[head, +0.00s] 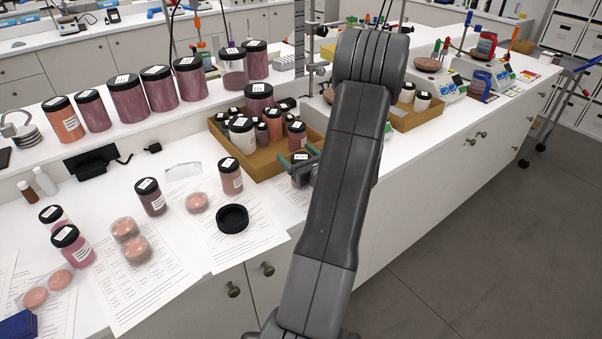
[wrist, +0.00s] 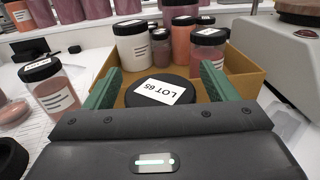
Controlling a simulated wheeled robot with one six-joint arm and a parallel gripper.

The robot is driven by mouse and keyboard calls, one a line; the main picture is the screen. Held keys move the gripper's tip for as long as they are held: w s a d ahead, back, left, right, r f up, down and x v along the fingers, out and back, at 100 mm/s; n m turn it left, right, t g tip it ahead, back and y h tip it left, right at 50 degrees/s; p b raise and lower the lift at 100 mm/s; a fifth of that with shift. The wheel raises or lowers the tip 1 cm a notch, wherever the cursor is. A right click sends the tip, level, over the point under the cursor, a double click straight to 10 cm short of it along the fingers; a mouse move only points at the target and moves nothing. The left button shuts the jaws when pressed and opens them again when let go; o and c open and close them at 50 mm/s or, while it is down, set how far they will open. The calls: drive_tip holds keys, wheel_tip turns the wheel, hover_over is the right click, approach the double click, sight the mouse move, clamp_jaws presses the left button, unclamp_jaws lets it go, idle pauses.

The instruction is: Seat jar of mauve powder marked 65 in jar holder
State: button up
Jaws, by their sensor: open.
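The jar marked LOT 65 shows its black lid with a white label (wrist: 165,91) in the wrist view, between the green fingers of my gripper (wrist: 160,78). My gripper is open, with one finger on each side of the lid; whether they touch it cannot be told. The jar's body and powder are hidden in the wrist view. In the head view my gripper (head: 300,164) is at the brown box's near right side, and my arm hides part of it. The jar holder, a black ring (head: 232,218), lies on a paper sheet, empty, left of my gripper. Its edge shows in the wrist view (wrist: 10,158).
The brown box (head: 262,166) holds several jars close to my gripper. A pink jar (head: 231,177) stands between the box and the holder. Another jar (head: 151,197) and flat pink dishes (head: 197,202) stand to the left. Large jars line the raised shelf behind.

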drive_tip(key=c, duration=1.4)
drive_tip(key=shift+r, duration=0.1)
drive_tip(key=shift+c, duration=0.2)
